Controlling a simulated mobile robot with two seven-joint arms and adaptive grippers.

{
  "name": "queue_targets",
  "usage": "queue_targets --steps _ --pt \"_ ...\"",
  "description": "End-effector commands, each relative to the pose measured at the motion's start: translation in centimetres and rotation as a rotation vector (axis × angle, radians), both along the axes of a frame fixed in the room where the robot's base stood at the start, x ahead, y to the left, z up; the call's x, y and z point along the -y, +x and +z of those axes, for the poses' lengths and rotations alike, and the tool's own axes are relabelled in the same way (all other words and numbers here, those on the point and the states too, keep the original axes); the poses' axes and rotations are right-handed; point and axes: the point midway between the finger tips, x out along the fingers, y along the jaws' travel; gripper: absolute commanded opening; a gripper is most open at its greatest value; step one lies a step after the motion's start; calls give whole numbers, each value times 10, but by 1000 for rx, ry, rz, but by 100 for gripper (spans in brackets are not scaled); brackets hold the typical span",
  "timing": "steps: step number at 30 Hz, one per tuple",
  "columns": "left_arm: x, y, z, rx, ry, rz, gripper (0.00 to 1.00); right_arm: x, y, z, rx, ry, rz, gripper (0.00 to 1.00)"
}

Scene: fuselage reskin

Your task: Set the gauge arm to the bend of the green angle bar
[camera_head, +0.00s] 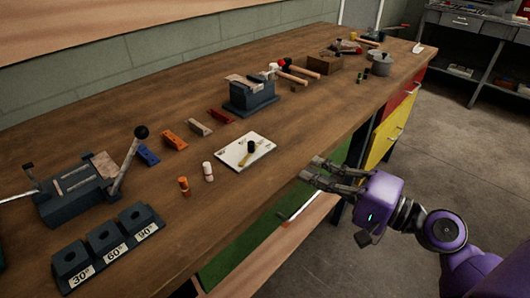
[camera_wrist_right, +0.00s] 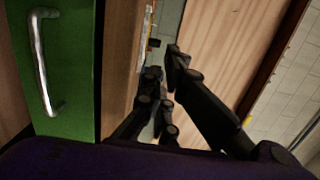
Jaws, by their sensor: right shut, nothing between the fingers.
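The gauge is a white plate (camera_head: 246,153) lying flat on the bench, with a yellow arm (camera_head: 250,153) and a black knob (camera_head: 252,145) on it. I cannot pick out a green angle bar for certain. My right gripper (camera_head: 310,168) is shut and empty, at the bench's front edge to the right of the gauge plate and apart from it. Its dark fingers also show in the right wrist view (camera_wrist_right: 163,62). My left gripper is not in view.
A bending device (camera_head: 75,190) with a lever and angle blocks (camera_head: 105,240) marked 30°, 60° and 90° stand at left. Small coloured blocks (camera_head: 173,141) and a vise (camera_head: 250,95) stand behind the gauge. Orange and white pegs (camera_head: 208,172) stand left of it. A green drawer (camera_wrist_right: 68,70) is below.

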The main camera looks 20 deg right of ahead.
Motion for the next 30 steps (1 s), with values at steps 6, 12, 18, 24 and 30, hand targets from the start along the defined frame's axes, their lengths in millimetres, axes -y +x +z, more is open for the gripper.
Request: queue_targets --steps 6,12,18,24,30 --pt "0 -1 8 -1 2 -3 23 -21 36 5 6 2 2 0" --pt "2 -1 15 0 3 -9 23 -42 74 5 7 3 1 0" --pt "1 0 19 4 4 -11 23 -58 101 3 3 2 1 0" --pt "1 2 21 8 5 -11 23 -65 113 1 2 0 0 0" --pt "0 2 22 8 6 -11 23 -65 114 0 1 0 0 0"
